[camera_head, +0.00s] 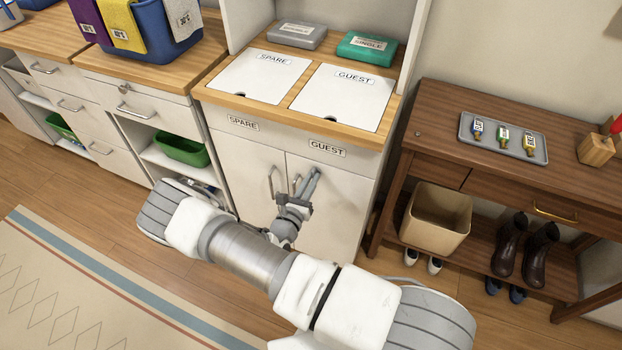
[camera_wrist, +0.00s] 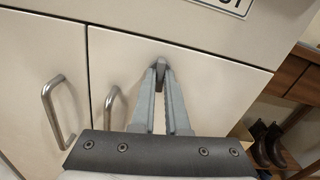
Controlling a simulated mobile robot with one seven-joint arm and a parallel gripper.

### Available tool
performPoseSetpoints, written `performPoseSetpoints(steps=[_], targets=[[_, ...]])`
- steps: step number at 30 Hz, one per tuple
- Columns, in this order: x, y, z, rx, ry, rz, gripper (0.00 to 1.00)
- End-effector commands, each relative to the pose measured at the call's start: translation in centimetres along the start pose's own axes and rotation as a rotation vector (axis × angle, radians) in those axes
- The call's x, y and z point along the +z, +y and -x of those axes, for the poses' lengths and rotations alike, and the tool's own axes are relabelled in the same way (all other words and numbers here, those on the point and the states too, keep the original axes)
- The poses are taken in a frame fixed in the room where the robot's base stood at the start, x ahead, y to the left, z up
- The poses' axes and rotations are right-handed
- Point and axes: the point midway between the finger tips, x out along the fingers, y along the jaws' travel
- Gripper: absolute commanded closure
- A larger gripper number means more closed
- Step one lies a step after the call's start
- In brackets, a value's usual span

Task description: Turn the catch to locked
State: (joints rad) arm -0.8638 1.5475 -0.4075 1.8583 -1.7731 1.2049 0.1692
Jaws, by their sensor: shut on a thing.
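The catch (camera_wrist: 160,62) is a small dark grey piece at the top edge of the right-hand cabinet door (camera_wrist: 215,85), under the GUEST label. My gripper (camera_wrist: 161,76) reaches up to it in the wrist view, with its two grey fingers converging and shut on it. The fingers hide part of the catch, and I cannot tell its exact turn. In the head view my gripper (camera_head: 313,174) is at the upper part of the same door, below the GUEST label (camera_head: 327,148). The catch is too small to make out there. The door looks closed.
Bar handles of the left door (camera_head: 271,181) and right door stand close beside my gripper. White GUEST (camera_head: 350,97) and SPARE (camera_head: 259,76) lids lie on the counter above. A wooden side table (camera_head: 440,128) with a key tray (camera_head: 503,157) stands to the right.

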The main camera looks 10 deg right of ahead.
Motion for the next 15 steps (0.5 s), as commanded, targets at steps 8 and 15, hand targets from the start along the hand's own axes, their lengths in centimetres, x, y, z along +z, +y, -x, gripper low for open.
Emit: performPoseSetpoints(steps=[8, 15], targets=[[-0.05, -0.07, 0.0, -0.001, 0.001, -0.123, 1.0], [-0.09, -0.06, 0.0, -0.001, 0.001, -0.161, 1.0]])
